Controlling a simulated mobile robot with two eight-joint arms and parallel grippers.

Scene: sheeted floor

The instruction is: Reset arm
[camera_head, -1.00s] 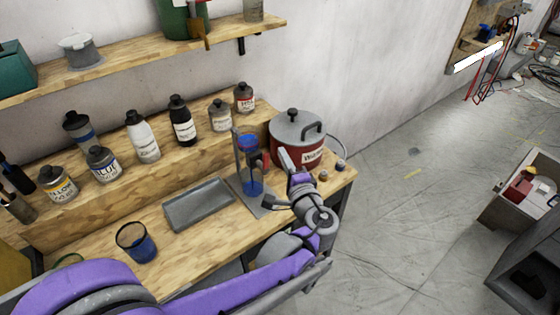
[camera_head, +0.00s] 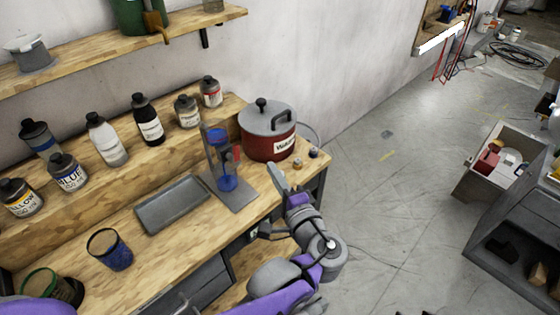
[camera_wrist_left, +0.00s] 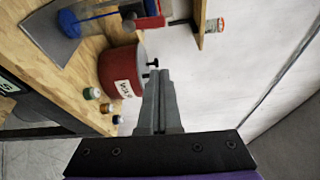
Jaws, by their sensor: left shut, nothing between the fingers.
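My left gripper (camera_head: 277,178) is in front of the bench's right end in the head view, with its jaws shut and nothing between them. Its shut fingers (camera_wrist_left: 158,100) also show in the left wrist view, pointing up the picture past the red pot. The red pot (camera_head: 262,146) with a grey lid and a white label stands on the bench beyond the gripper; it also shows in the left wrist view (camera_wrist_left: 118,66). My right gripper is not in view.
A stand with a blue-filled clear vessel (camera_head: 222,165), a grey tray (camera_head: 172,204) and a blue cup (camera_head: 112,252) are on the wooden bench. Several bottles line the raised ledge. Small jars (camera_head: 313,152) sit beside the pot. Open floor (camera_head: 390,200) lies to the right.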

